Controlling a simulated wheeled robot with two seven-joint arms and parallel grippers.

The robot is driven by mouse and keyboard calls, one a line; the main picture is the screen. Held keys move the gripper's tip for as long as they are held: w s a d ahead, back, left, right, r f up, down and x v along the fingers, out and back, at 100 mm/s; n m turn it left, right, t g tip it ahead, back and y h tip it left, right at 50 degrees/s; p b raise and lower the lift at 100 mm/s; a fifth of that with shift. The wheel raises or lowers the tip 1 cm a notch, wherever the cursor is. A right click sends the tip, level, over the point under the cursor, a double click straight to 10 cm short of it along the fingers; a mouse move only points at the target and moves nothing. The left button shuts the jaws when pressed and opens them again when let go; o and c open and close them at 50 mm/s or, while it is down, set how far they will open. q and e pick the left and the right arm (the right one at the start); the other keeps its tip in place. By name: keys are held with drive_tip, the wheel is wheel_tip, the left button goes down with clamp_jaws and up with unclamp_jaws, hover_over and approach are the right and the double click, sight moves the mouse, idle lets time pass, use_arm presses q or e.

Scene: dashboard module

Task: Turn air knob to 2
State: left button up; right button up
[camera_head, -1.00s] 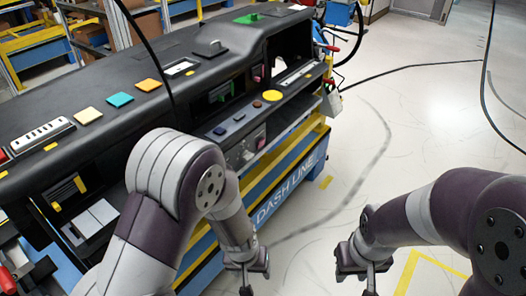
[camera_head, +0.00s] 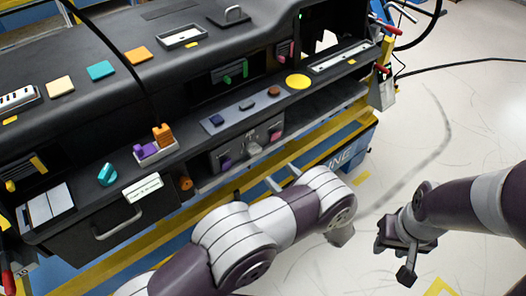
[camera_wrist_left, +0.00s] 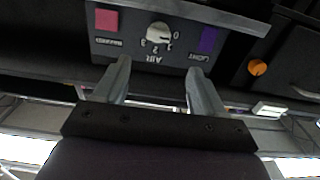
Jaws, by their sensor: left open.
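The air knob (camera_wrist_left: 158,33) is a small pale dial on a grey panel (camera_wrist_left: 125,48), between a pink button (camera_wrist_left: 106,20) and a purple button (camera_wrist_left: 208,40). Its label AIR and the numbers 0 to 3 appear upside down in the left wrist view; I cannot tell surely which number it points at. The knob (camera_head: 254,149) also shows small in the head view. My left gripper (camera_head: 284,178) is open and empty, its fingers (camera_wrist_left: 157,82) pointing at the panel, apart from the knob. My right gripper (camera_head: 402,258) hangs over the floor, away from the dashboard.
An orange knob (camera_wrist_left: 257,67) sits beside the panel. A drawer with a handle (camera_head: 118,222), a teal knob (camera_head: 107,174) and a small tray with purple and orange blocks (camera_head: 157,152) lie left of it. A shelf edge (camera_wrist_left: 215,14) borders the panel.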

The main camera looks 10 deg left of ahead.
sight(257, 152)
use_arm(q)
drive_tip(key=p+x, duration=0.1)
drive_tip(key=x, duration=0.9)
drive_tip(key=shift+w+a+p, duration=0.15)
drive_tip(key=shift+w+p, duration=0.1)
drive_tip(key=shift+p, duration=0.1)
drive_tip(key=shift+w+f, duration=0.15)
drive_tip(key=c, duration=1.1)
